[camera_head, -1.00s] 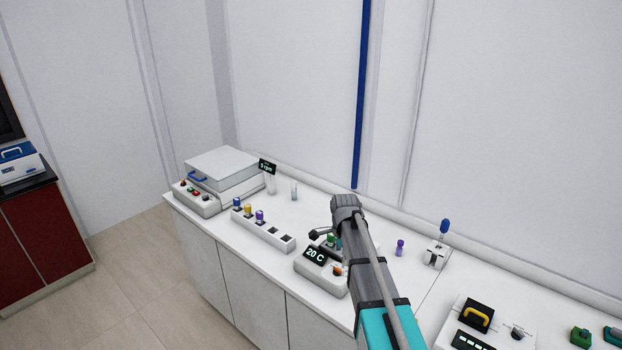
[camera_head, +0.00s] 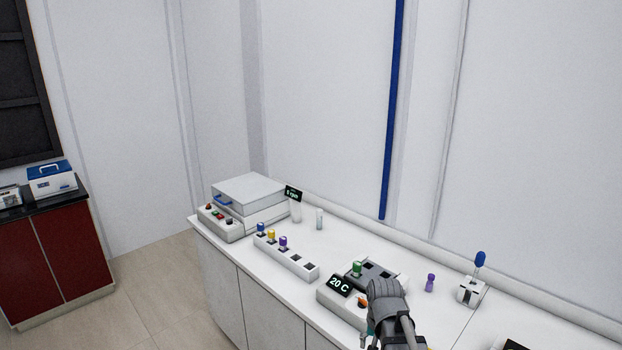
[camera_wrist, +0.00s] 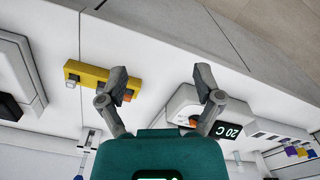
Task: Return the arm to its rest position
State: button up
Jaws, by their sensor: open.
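My gripper shows in the wrist view (camera_wrist: 160,78) with its two grey fingers spread apart and nothing between them. Below the fingers is the white bench. In the head view my grey arm end stands in front of the right side of the heater with the "20 C" display (camera_head: 341,286); the fingers cannot be made out there. A green-capped vial (camera_head: 357,268) stands in the heater's dark block, which my arm partly hides.
A rack (camera_head: 287,259) holds vials with blue, yellow and purple caps. A white lidded machine (camera_head: 250,190) stands at the bench's far left. A purple vial (camera_head: 430,282) and a holder with a blue-topped tool (camera_head: 471,293) stand right.

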jog(key=s+n, duration=0.1)
jog(key=s+f+n+b, duration=0.1)
jog(key=s, duration=0.1)
jog(key=s+f+n, duration=0.1)
jog(key=s, duration=0.1)
jog(key=shift+f+n, duration=0.1)
jog(key=shift+n, duration=0.3)
jog(key=shift+w+a, duration=0.1)
dwell(1.4)
